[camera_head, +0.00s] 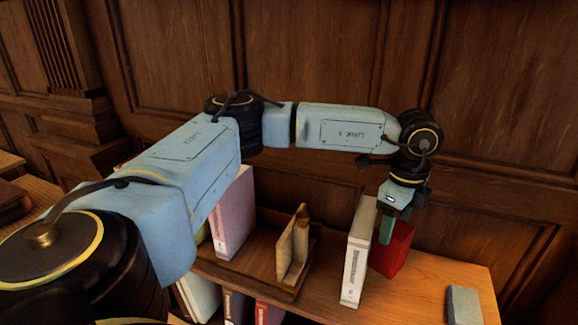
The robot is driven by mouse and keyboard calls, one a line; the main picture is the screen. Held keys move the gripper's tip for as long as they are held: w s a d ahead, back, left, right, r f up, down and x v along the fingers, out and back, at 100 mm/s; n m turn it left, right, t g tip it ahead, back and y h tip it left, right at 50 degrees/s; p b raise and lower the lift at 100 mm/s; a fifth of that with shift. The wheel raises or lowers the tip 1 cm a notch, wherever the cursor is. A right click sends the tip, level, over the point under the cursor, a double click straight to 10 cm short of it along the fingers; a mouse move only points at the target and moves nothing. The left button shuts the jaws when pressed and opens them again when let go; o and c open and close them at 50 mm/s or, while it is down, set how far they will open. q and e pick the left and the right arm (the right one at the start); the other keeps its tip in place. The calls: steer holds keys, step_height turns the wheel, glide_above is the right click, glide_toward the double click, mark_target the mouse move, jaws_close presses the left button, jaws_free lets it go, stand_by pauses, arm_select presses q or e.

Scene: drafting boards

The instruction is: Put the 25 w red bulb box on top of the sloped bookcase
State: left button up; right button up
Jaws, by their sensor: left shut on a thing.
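The red box (398,249), which looks like the bulb box, is at the right of the head view. My left gripper (387,229) points down and is shut on it. The box is over the wooden top of the bookcase (429,286), just right of an upright white book; I cannot tell whether it touches the top. The white book and the fingers hide part of the box, and no wattage label is readable. My right gripper is not in view.
The white book (357,263) stands close left of the box. A wooden book holder (265,270), a pinkish white book (232,215) and a grey-blue block (464,305) are also on the top. Bare wood lies between the box and block. Wall panelling (480,130) rises behind.

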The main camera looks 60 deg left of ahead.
mark_target(385, 248)
arm_select(q)
steer(key=n, duration=0.1)
steer(key=w+a+n, duration=0.1)
steer(key=n, duration=0.2)
steer(key=shift+w+a+r+n, duration=0.3)
steer(key=shift+w+a+r, duration=0.05)
steer(key=shift+a+r, duration=0.05)
step_height(385, 248, down, 10)
steer(key=shift+r+p, duration=0.1)
steer(key=shift+p, duration=0.65)
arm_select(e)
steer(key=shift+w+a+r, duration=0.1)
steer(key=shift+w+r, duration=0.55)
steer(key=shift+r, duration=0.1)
arm_select(q)
steer(key=shift+f, duration=0.25)
steer(key=o, duration=1)
steer(key=shift+r, duration=0.3)
step_height(385, 248, up, 12)
steer(key=shift+f+b, duration=0.15)
steer(key=shift+b, duration=0.7)
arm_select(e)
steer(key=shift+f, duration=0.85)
